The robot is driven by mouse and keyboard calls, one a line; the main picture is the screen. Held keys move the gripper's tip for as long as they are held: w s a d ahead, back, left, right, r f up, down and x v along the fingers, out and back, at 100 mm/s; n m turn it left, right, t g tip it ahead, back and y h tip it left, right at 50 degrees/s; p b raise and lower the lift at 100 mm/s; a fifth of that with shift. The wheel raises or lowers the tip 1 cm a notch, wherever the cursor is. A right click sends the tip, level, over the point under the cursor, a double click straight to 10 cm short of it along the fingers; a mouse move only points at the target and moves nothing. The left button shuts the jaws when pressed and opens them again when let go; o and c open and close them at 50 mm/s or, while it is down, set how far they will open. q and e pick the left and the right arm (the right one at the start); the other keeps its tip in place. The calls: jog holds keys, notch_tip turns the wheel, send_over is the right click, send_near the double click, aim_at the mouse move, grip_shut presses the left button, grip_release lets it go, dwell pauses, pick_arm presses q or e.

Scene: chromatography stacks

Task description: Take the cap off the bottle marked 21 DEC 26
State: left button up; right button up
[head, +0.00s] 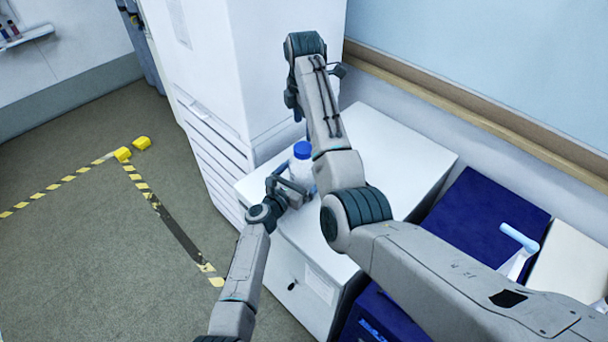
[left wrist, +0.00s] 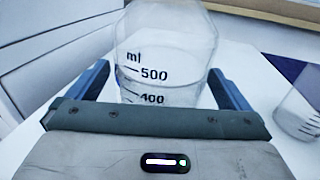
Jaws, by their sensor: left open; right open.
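A clear bottle with a blue cap (head: 302,150) stands upright on the white cabinet top. In the left wrist view the bottle (left wrist: 165,50) shows black ml marks at 500 and 400; no date marking is readable. My left gripper (head: 297,188) is at the bottle's body, and the left wrist view shows its open fingers (left wrist: 159,76) on either side of the glass. My right gripper (head: 306,130) is open, pointing down near and above the cap; it is mostly hidden behind my right forearm. The cap is outside the left wrist view.
A second glass vessel (left wrist: 300,112) stands to the right in the left wrist view. The white cabinet top (head: 385,140) is bare on its right side. A tall white cabinet (head: 235,60) rises behind the bottle to the left. A dark blue box (head: 485,220) stands right.

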pick_arm(q)
jog(key=shift+w+d, duration=0.2)
jog(key=shift+w, duration=0.1)
jog(key=shift+r, duration=0.2)
pick_arm(e)
jog(key=shift+s+a+r, duration=0.15)
jog(key=shift+s+r, duration=0.05)
jog(key=shift+s, duration=0.1)
